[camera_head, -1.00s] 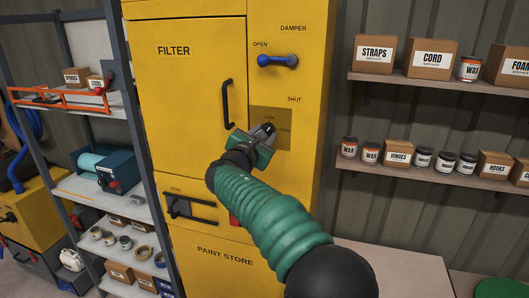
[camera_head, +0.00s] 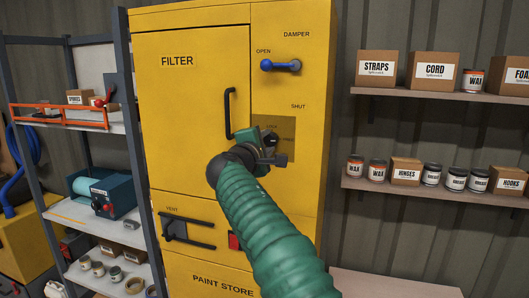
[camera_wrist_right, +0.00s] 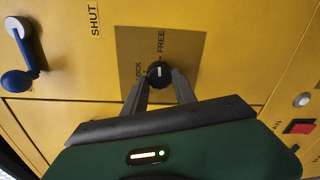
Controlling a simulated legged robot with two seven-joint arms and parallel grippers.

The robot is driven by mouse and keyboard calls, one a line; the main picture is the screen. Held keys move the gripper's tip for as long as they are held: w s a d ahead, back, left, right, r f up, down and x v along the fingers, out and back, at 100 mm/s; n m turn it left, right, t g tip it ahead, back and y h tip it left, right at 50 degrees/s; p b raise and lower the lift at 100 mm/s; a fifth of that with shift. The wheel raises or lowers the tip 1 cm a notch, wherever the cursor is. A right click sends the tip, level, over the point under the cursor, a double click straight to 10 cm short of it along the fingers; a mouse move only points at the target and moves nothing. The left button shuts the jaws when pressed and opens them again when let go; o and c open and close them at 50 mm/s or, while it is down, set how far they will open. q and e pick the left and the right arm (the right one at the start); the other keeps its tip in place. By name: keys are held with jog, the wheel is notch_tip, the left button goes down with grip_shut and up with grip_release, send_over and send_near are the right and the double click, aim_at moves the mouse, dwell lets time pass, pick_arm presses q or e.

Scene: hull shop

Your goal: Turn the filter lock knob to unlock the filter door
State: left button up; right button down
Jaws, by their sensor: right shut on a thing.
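The filter lock knob (camera_wrist_right: 160,74) is small, round and black with a short pale mark. It sits on a brownish plate (camera_wrist_right: 187,45) with the words LOCK and FREE on either side of it. My right gripper (camera_wrist_right: 162,84) is shut on the knob, one finger on each side. In the head view my right gripper (camera_head: 268,145) is at the same plate, and its body hides part of the plate and most of the knob. The yellow filter door (camera_head: 190,110) with its black bar handle (camera_head: 229,113) is closed. My left gripper is not in view.
Above the plate is the blue damper lever (camera_head: 280,65), near OPEN. Below the door are a black vent handle (camera_head: 188,230) and a red button (camera_head: 234,241). Shelves with boxes and jars stand on both sides of the yellow cabinet.

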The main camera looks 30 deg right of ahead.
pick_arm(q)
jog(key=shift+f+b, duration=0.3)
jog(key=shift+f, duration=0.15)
pick_arm(e)
jog(key=shift+s+f+m, duration=0.1)
jog(key=shift+f+m, duration=0.2)
jog(key=shift+m, duration=0.2)
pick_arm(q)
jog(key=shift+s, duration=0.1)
pick_arm(e)
jog(key=c, duration=1.3)
grip_release()
jog(key=shift+c, duration=0.2)
jog(key=o, duration=0.3)
jog(key=shift+s+r, duration=0.25)
jog(key=shift+s, duration=0.1)
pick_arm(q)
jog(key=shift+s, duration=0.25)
pick_arm(e)
jog(key=shift+w+a, duration=0.1)
